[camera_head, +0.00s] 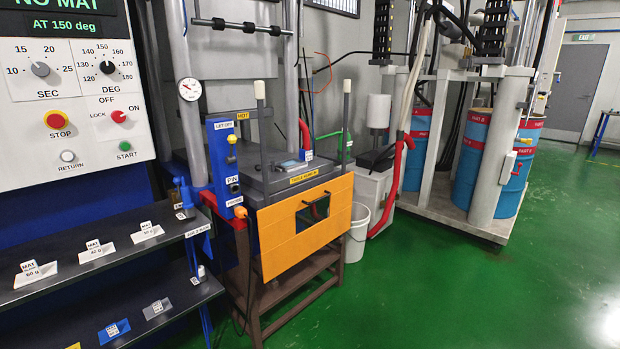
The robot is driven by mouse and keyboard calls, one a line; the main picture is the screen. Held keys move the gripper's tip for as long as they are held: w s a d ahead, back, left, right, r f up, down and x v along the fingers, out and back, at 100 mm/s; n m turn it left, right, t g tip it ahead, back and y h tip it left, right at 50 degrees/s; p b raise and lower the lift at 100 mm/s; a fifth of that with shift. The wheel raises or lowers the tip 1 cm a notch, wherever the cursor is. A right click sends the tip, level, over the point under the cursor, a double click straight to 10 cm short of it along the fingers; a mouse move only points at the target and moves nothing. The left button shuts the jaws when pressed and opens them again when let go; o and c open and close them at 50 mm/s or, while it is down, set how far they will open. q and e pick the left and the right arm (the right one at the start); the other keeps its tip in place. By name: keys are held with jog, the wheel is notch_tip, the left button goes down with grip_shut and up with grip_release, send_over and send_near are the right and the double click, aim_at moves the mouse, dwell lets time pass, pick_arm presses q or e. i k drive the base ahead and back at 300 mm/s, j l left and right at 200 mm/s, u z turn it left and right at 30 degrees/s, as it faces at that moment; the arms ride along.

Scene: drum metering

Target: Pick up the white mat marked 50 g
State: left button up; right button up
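White mats lie in a row on the upper dark shelf (70,279) at the left. The left mat (37,277) has a tag that seems to read 60 g. The middle mat (96,253) seems to read 40 g. The right mat (148,236), nearest the press, has a small blurred tag that may read 50 g, but I cannot be sure. All three lie flat and apart, each with a small MAT tag standing by it. Neither of my grippers is in view.
A lower shelf (180,311) holds a grey mat (157,310) and a blue mat (114,331). A control panel (75,95) is above the shelves. The press with an orange guard (275,243) stands to the right, near a white bucket (357,225). Green floor (480,300) is clear at right.

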aim_at(149, 231)
jog(key=u, duration=1.35)
